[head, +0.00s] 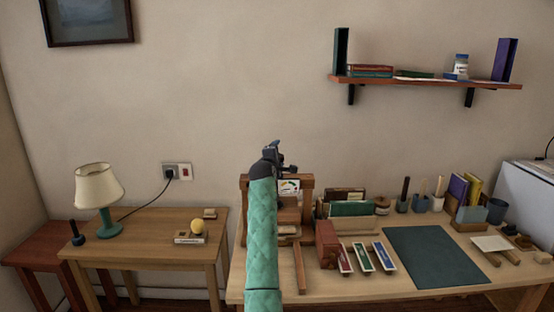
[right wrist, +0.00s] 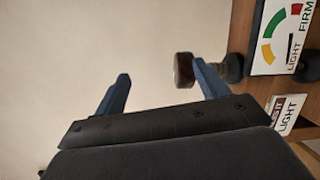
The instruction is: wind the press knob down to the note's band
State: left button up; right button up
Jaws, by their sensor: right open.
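The wooden press (head: 307,200) stands on the right-hand desk, partly hidden behind my right arm. Its dial (head: 289,186) has coloured arcs and a dark needle; the right wrist view shows the dial (right wrist: 281,35) sideways, with LIGHT and FIRM lettering. A small note (right wrist: 287,115) beside it reads LIGHT, its other word unclear. A round brown knob (right wrist: 184,70) lies between the blue fingers of my right gripper (right wrist: 162,72), close to the right-hand finger. The gripper is open; I cannot tell if that finger touches the knob. In the head view my right gripper (head: 273,156) is at the press top.
On the desk stand a file box (head: 350,208), several coloured-label trays (head: 362,257), a dark mat (head: 435,256) and pen cups. A wall shelf (head: 425,83) hangs above right. A side table (head: 150,232) with a lamp (head: 99,187) stands left.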

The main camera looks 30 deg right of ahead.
jog(key=w+f+n, duration=0.1)
jog(key=n, duration=0.4)
jog(key=w+d+f+n+p, duration=0.1)
jog(key=w+n, duration=0.1)
jog(key=n, duration=0.3)
jog(key=w+d+f+n+p, duration=0.1)
jog(key=n, duration=0.4)
jog(key=shift+w+f+n+h, duration=0.3)
pick_arm(q)
notch_tip(320, 180, down, 6)
jog(key=w, duration=0.1)
jog(key=shift+w+a+f, duration=0.15)
jog(key=shift+w+f, duration=0.05)
pick_arm(e)
jog(key=shift+w+d+f, duration=0.1)
jog(key=shift+w+d, duration=0.3)
jog(key=shift+d, duration=0.15)
jog(key=c, duration=1)
jog(key=shift+o, duration=0.2)
pick_arm(q)
jog(key=shift+s+r, duration=0.1)
jog(key=shift+r, duration=0.15)
